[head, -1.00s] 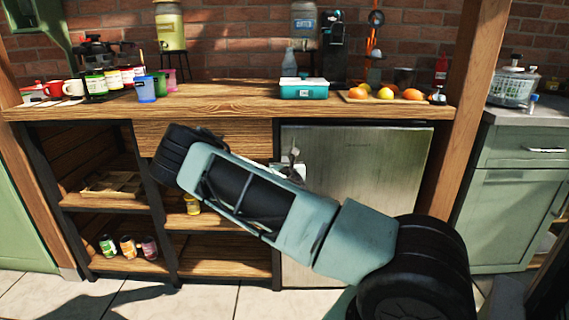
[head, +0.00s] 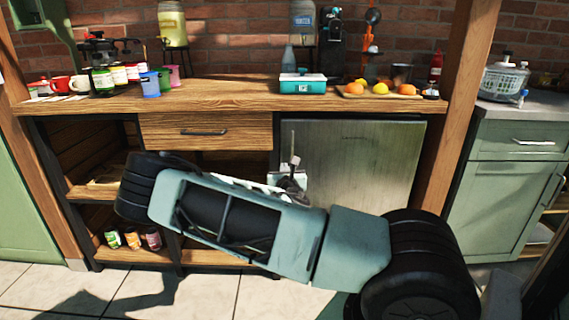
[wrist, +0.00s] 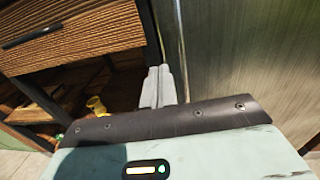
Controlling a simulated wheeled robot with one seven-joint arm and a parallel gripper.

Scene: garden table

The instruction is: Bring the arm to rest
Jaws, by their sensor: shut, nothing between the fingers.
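My gripper (head: 294,162) shows in the head view just beyond my pale green forearm, in front of the steel fridge door and partly hidden by my arm. In the wrist view my gripper (wrist: 158,72) has its two grey fingers together with nothing between them. It points along the edge between the open shelves and the fridge (wrist: 235,50). My arm is folded across the front of the counter and apart from the worktop objects.
The wooden counter (head: 225,98) carries cups, jars, a teal box (head: 303,84) and fruit on a board. Below are a drawer (head: 205,131), shelves with tins (head: 132,238), and the fridge (head: 360,170). Open tiled floor (head: 205,297) lies in front.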

